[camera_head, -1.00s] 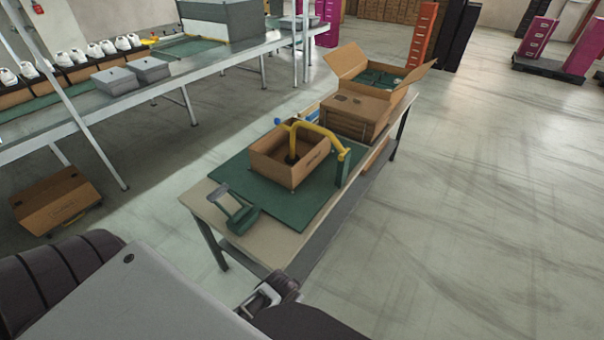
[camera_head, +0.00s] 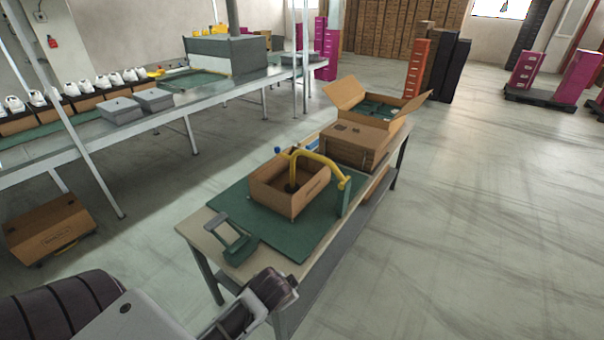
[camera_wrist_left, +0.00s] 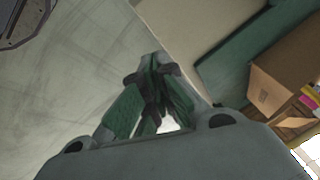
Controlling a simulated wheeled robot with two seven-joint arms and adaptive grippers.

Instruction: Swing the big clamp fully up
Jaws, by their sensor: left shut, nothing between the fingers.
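The big clamp (camera_head: 323,161) is a yellow curved arm on a green upright post (camera_head: 346,198) at the mat's right edge. It arches over an open brown box (camera_head: 283,198), and its end reaches down into the box; whether it touches the bottom is hidden. A blue knob (camera_head: 278,150) shows near the arm's far end. My left gripper (camera_wrist_left: 153,62) is shut and empty in the left wrist view, by the table's edge, apart from box and clamp. My right gripper is not in view.
The table (camera_head: 199,233) carries a green mat (camera_head: 300,245), a grey-green handled tool (camera_head: 238,243) at its near left corner, and brown boxes (camera_head: 350,145) at its far end. A conveyor bench (camera_head: 215,98) with shoes stands behind left.

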